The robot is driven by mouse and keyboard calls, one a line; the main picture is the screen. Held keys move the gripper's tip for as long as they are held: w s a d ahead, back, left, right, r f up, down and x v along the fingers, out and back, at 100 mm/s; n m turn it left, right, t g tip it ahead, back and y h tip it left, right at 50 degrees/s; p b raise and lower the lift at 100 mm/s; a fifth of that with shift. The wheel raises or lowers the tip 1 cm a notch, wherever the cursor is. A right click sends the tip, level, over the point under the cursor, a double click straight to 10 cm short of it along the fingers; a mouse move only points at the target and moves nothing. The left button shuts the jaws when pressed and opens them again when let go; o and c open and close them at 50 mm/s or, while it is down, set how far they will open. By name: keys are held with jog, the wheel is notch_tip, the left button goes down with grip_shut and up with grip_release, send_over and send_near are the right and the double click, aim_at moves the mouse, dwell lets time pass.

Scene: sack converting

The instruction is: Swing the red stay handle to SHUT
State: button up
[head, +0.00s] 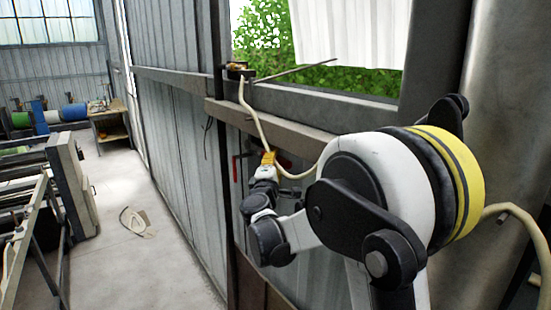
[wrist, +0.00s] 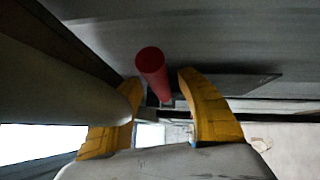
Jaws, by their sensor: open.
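The red stay handle (wrist: 152,72) is a round red bar in the wrist view, with its end towards the camera. It lies between the two yellow fingertips of my gripper (wrist: 158,84), and I cannot tell whether either finger touches it. The fingers are spread apart. In the head view a small red part (head: 235,168) shows against the wall, just left of my gripper (head: 268,158). My wrist and arm hide part of the wall around it. No SHUT marking is readable.
A wooden ledge (head: 270,127) runs along the wall just above my gripper, below an open window (head: 264,36) with a white sheet (head: 354,30). A thin rod (head: 295,70) sticks out over the sill.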

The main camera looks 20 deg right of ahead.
jog(key=shift+w+d, duration=0.15)
jog(key=shift+c, duration=0.6)
grip_shut()
